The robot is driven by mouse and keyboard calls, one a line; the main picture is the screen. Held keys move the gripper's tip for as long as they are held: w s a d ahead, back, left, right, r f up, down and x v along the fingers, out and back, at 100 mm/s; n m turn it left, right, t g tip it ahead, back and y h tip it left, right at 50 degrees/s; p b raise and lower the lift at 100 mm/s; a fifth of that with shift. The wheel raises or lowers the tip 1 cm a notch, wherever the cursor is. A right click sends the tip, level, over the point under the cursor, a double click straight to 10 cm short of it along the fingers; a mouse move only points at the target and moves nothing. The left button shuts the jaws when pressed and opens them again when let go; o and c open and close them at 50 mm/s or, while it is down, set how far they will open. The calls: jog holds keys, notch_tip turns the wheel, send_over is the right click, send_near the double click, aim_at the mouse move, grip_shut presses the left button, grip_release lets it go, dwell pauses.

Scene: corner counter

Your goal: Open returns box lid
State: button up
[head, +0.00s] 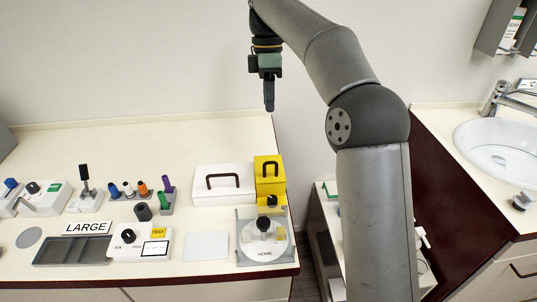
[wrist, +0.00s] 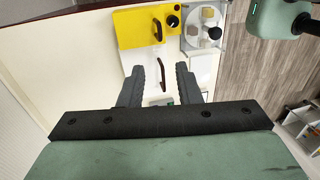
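My gripper (head: 269,108) hangs high above the counter, pointing down, touching nothing. In the wrist view its two fingers (wrist: 160,68) stand apart with nothing held between them. Two lidded boxes stand below it; no label shows which is the returns box. One is a wide white box (head: 212,197) with a dark brown handle (head: 223,176), and its lid looks closed. Beside it on the right is a taller yellow box (head: 270,187) with a dark handle, also seemingly closed. In the wrist view the yellow box (wrist: 132,28) lies beyond the fingertips; the fingers partly hide the white box (wrist: 155,55).
A round dial plate marked HOME (head: 264,253) stands in front of the yellow box. To the left are a grey tray (head: 72,251), a white control unit (head: 140,243) and several coloured pegs (head: 143,188). A sink (head: 500,150) is at far right. The space above the counter is clear.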

jog(key=b, duration=0.2)
send_over(270, 175)
notch_tip(270, 175, down, 15)
jog(key=shift+w+r, duration=0.1)
grip_shut()
